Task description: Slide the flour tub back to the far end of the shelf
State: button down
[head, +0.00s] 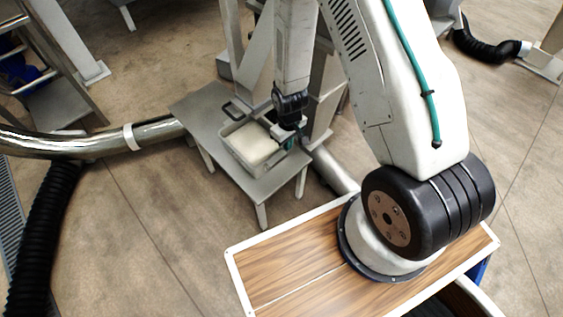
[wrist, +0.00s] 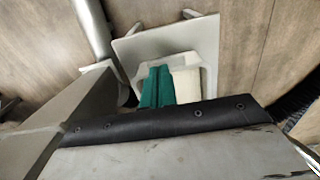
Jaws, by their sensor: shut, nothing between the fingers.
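The flour tub (head: 266,166) is a pale grey open box with off-white flour inside and a dark handle at its back left. It sits on a small grey metal shelf (head: 196,105) with legs. My gripper (head: 289,139) points down at the tub's right side, close to it. Whether it touches the tub cannot be told. In the wrist view my green fingers (wrist: 157,87) are together with nothing between them. They cover part of the tub (wrist: 172,59), and the flour shows to their right. The shelf (wrist: 135,47) spreads out above and left of the tub.
Grey machine uprights (head: 233,45) stand right behind the shelf. A shiny metal pipe (head: 80,146) runs in from the left toward the shelf. A wood-topped platform (head: 290,276) under my arm is in front. The shelf's back left part is clear.

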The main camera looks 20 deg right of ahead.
aim_at(275, 157)
notch_tip(275, 157, down, 14)
jog(key=s+f, duration=0.1)
jog(key=s, duration=0.1)
jog(key=shift+w+a+r, duration=0.1)
jog(key=shift+w+a, duration=0.1)
jog(key=shift+w, duration=0.55)
jog(key=shift+w+a+r, duration=0.1)
jog(key=shift+w+a, duration=0.15)
jog(key=shift+w, duration=0.45)
jog(key=shift+w+a+r, duration=0.1)
jog(key=shift+w+a, duration=0.1)
jog(key=shift+w, duration=0.55)
jog(key=w, duration=0.2)
jog(key=w+a, duration=0.1)
jog(key=shift+w+a, duration=0.1)
jog(key=shift+w, duration=0.3)
jog(key=shift+s, duration=0.15)
